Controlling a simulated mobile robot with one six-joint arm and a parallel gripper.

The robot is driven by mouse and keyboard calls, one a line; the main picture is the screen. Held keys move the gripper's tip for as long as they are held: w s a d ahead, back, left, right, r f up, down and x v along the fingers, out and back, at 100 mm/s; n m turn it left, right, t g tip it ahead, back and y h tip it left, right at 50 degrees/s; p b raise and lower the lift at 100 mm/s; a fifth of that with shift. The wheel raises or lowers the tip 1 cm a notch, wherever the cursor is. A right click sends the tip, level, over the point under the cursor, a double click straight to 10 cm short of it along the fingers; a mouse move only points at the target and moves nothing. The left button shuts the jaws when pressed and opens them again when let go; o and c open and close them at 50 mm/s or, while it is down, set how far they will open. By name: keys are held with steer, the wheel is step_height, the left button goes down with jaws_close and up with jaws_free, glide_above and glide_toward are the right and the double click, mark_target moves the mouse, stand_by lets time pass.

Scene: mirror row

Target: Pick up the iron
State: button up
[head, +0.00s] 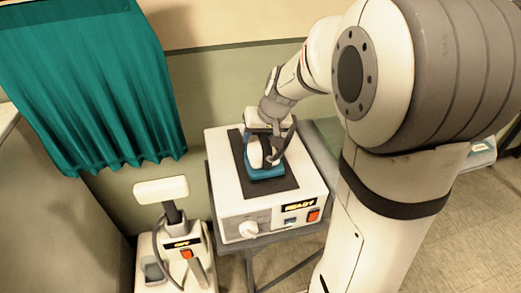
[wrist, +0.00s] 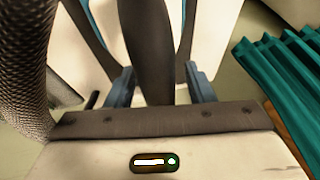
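The iron (head: 255,155), with a pale body and a blue base, sits on the dark mat on top of the white ironing unit (head: 227,207). My gripper (head: 265,132) is directly above it, pointing down. In the wrist view my gripper's two blue-grey fingers (wrist: 161,88) stand either side of a dark bar (wrist: 148,45), which looks like the iron's handle. Gaps show between the bar and both fingers, so the gripper looks open around it. The fingertips are partly hidden, and any contact is unclear.
The unit has a white knob, a READY label and a red switch, and stands on a grey table (head: 262,243). A second white device (head: 178,265) marked OFF stands at lower left. A teal curtain (head: 95,85) hangs at upper left. Open floor lies at right.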

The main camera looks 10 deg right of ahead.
jaws_close()
stand_by(0.3)
steer(key=shift+w+r, duration=0.1)
stand_by(0.9)
